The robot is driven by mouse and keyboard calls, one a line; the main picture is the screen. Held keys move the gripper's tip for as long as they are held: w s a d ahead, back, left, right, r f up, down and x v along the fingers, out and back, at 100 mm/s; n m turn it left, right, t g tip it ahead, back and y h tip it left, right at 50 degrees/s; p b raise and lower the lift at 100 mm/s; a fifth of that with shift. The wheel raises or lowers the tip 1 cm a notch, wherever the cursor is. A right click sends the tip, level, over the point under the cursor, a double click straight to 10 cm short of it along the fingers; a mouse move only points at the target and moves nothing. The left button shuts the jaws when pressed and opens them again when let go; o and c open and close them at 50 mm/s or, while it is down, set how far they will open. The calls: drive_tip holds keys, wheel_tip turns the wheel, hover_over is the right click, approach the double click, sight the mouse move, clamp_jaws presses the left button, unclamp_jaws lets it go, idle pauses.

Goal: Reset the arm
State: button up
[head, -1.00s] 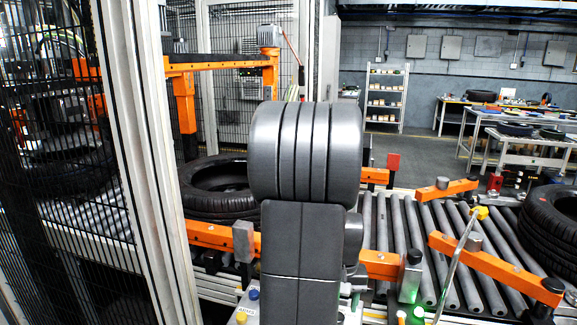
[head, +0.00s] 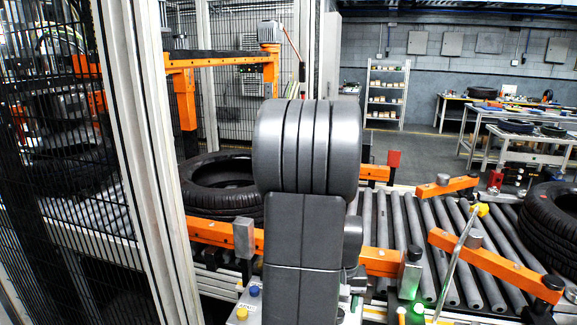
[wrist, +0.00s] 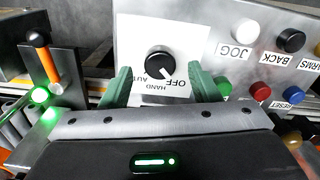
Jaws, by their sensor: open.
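My gripper (wrist: 159,72) shows in the wrist view with two green fingers spread apart. A black rotary knob (wrist: 160,65) on a white plate sits between the fingers, with a gap visible on both sides. The plate (wrist: 190,40) carries the labels OFF, HAND and AUTO, seen upside down. The knob's pale mark points toward the lower right, near OFF. In the head view my grey arm stands in the middle and hides the gripper and the knob.
Beside the knob are white, black, red and blue buttons (wrist: 263,88). The head view shows a roller conveyor (head: 440,260), orange bars, a tyre (head: 222,200) at left, another (head: 552,230) at right, and a mesh fence (head: 60,150).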

wheel_tip(320, 180, up, 12)
wheel_tip(320, 180, down, 14)
drive_tip(key=shift+s, duration=0.1)
drive_tip(key=m+p, duration=0.1)
drive_tip(key=m, duration=0.3)
drive_tip(key=m+p, duration=0.1)
drive_tip(key=m, duration=0.4)
drive_tip(key=shift+p, duration=0.4)
wheel_tip(320, 180, up, 11)
drive_tip(key=shift+b, duration=0.45)
drive_tip(key=shift+r, duration=0.1)
